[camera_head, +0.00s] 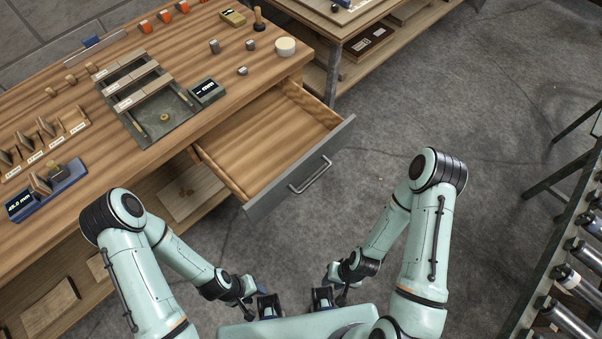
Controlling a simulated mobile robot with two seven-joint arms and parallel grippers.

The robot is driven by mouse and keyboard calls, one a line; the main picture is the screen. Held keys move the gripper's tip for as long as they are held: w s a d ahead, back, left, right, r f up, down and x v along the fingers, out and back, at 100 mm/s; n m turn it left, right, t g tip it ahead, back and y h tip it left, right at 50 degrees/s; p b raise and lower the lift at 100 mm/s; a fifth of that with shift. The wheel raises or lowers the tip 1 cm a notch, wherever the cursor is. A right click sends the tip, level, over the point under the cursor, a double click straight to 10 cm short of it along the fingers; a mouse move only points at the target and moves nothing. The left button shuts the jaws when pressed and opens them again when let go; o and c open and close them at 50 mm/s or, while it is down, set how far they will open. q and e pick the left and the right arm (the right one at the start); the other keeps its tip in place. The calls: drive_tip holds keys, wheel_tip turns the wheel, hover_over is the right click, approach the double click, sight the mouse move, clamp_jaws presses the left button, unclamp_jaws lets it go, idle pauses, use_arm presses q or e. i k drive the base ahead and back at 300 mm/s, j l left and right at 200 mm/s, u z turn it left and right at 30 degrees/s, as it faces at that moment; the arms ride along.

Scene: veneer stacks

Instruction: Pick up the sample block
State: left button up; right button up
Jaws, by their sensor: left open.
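Nothing in view is plainly marked as the sample block. A small brown wooden block (40,185) stands on a blue measuring device (66,176) with a lit display at the left of the wooden workbench (232,122); I cannot tell if it is the sample block. My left gripper (268,306) is open and empty, low at the bottom middle. My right gripper (322,299) is beside it on the right, too small and dark to tell its opening. Both are well short of the bench, nearer my body.
An open, empty drawer (270,137) juts out from the bench's front. A grey tray (181,126) with labelled strips, a small display box (207,91), metal cylinders and a white round piece (285,46) sit on top. A roller conveyor (567,318) stands right. Middle floor is clear.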

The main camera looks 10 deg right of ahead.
sight(39, 183)
drive_tip(key=j+u, duration=0.1)
drive_tip(key=u, duration=1.8)
